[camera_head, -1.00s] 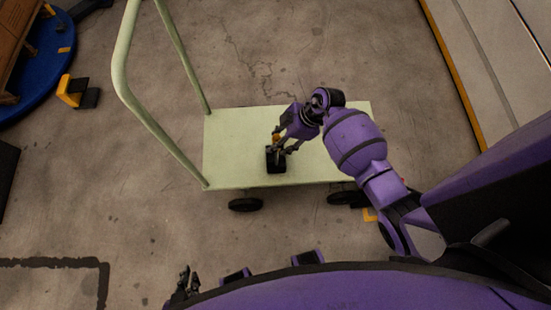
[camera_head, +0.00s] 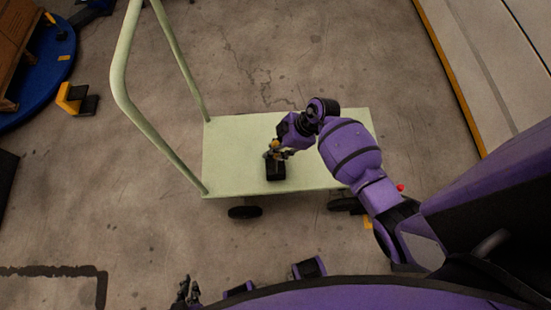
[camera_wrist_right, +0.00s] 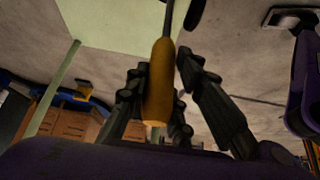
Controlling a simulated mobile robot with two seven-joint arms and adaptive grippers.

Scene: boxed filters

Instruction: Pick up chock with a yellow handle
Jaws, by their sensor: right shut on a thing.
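The black chock (camera_head: 275,171) with a yellow handle is over the pale green cart's deck (camera_head: 228,150). I cannot tell whether it touches the deck. My right gripper (camera_head: 275,150) comes in from the right and is shut on the handle. In the right wrist view the yellow handle (camera_wrist_right: 160,80) stands between the dark fingers, with a thin rod running up from it; the black body is mostly out of view. My left gripper (camera_head: 187,290) is low at the bottom edge, far from the chock; its finger opening is too small to make out.
The cart's tall rail (camera_head: 124,85) rises on the left. Another yellow and black block (camera_head: 76,98) lies on the floor beside the blue round platform (camera_head: 60,70). A yellow piece (camera_head: 368,222) shows near a cart wheel. A yellow-edged pale structure (camera_head: 495,60) borders the right.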

